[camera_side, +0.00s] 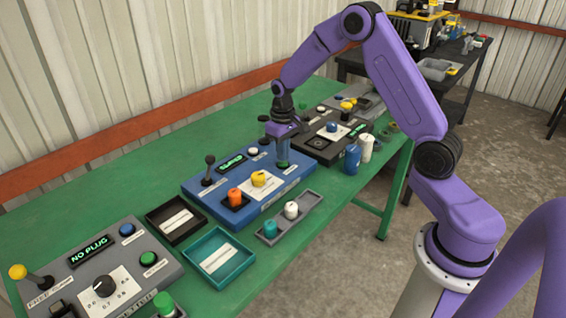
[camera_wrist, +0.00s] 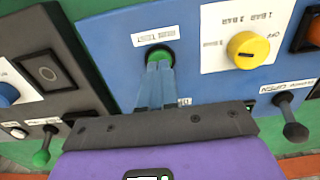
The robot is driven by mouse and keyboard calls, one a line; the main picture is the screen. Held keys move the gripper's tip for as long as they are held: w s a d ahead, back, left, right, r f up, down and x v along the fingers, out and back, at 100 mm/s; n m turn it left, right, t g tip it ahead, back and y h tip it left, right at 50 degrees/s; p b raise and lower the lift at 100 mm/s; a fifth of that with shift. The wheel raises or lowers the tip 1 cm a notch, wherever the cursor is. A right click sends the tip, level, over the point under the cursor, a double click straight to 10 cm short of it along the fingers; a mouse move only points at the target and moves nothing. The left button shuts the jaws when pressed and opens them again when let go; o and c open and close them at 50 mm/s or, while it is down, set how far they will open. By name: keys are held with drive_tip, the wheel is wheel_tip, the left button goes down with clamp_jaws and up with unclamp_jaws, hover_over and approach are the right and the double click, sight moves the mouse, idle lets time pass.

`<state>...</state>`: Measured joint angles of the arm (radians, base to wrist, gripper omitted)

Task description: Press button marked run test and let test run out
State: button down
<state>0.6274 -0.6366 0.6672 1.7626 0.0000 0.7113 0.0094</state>
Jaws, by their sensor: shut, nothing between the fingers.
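The blue panel (camera_side: 210,190) stands mid-bench, with a lit green display (camera_side: 232,161) whose text I cannot read surely. A green button (camera_wrist: 160,53) sits on it in a dark ring, beside a small white label (camera_wrist: 152,36), upside down and hard to read. My gripper (camera_wrist: 158,64) is shut and empty, its bluish fingers pointing down at the green button and partly covering it.
A yellow knob (camera_side: 259,179), an orange plug (camera_side: 235,196) and a black lever (camera_side: 208,170) stand on the same panel. A black panel (camera_side: 318,148) lies beyond, a grey NO PLUG panel (camera_side: 60,268) nearer. Trays and several bottle-like pieces line the front.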

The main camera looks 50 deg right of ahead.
sight(282, 163)
drive_tip(key=shift+f, duration=0.7)
drive_tip(key=shift+r, duration=0.1)
wheel_tip(282, 163, up, 7)
drive_tip(key=shift+r, duration=0.2)
idle(1.0)
idle(0.5)
drive_tip(key=s+a+r+n, duration=0.3)
drive_tip(key=s+a, duration=0.4)
drive_tip(key=s+a+r+n, duration=0.2)
drive_tip(key=s+a+n, duration=0.1)
drive_tip(key=s+a, duration=0.4)
drive_tip(key=s+d+r+n, duration=0.1)
drive_tip(key=s+n, duration=0.5)
drive_tip(key=s, duration=1.4)
drive_tip(key=shift+n, duration=0.3)
